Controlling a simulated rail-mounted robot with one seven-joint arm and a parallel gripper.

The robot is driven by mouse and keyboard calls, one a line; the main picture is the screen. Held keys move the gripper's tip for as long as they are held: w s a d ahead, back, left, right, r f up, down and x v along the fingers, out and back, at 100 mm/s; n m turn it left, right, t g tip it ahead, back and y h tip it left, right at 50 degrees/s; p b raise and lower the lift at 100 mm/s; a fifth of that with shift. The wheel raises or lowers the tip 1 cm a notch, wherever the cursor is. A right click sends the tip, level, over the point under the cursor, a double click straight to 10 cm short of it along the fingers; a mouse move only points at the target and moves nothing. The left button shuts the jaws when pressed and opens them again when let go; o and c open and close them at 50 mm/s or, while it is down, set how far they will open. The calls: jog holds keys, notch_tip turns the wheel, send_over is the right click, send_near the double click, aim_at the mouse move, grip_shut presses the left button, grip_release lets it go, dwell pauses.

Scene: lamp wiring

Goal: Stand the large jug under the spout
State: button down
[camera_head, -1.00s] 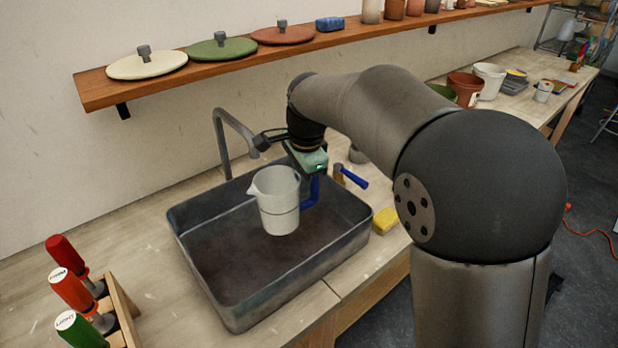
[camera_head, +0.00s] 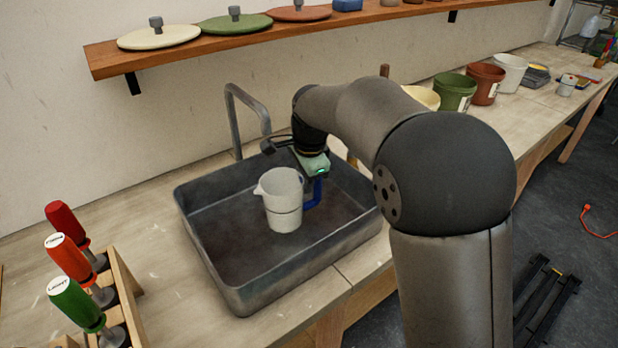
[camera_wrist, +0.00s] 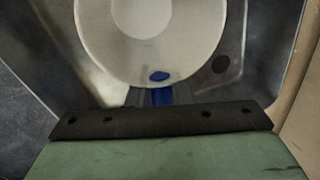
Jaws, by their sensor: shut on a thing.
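The large jug (camera_head: 283,203) is pale, upright and inside the grey sink (camera_head: 250,285). My gripper (camera_head: 313,194) is shut on the jug at its right side, with blue fingers; the handle itself is hard to make out. The spout (camera_head: 267,135) is a grey bent pipe rising behind the sink. Its tip is above and behind the jug, partly covered by my wrist. In the wrist view the jug (camera_wrist: 108,62) is seen from above, with the blue fingers (camera_wrist: 160,95) at its near edge. I cannot tell whether its base touches the sink floor.
A rack of red and green-handled tools (camera_head: 120,285) stands at the left front. A shelf with lids (camera_head: 235,24) runs above. Several pots (camera_head: 455,92) stand at the back right.

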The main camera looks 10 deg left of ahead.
aim_at(293, 176)
jog(key=shift+w+a+f+p, duration=0.35)
jog(key=shift+w+a+p, duration=0.2)
jog(key=shift+w+a, duration=0.35)
jog(key=shift+w+a+f+p, duration=0.3)
jog(key=shift+w+a+p, duration=0.25)
jog(key=shift+w+a, duration=0.3)
jog(key=shift+s, duration=0.25)
jog(key=shift+f+b, duration=0.3)
jog(key=shift+f, duration=0.25)
jog(key=c, duration=1.2)
grip_release()
jog(key=shift+r, duration=0.15)
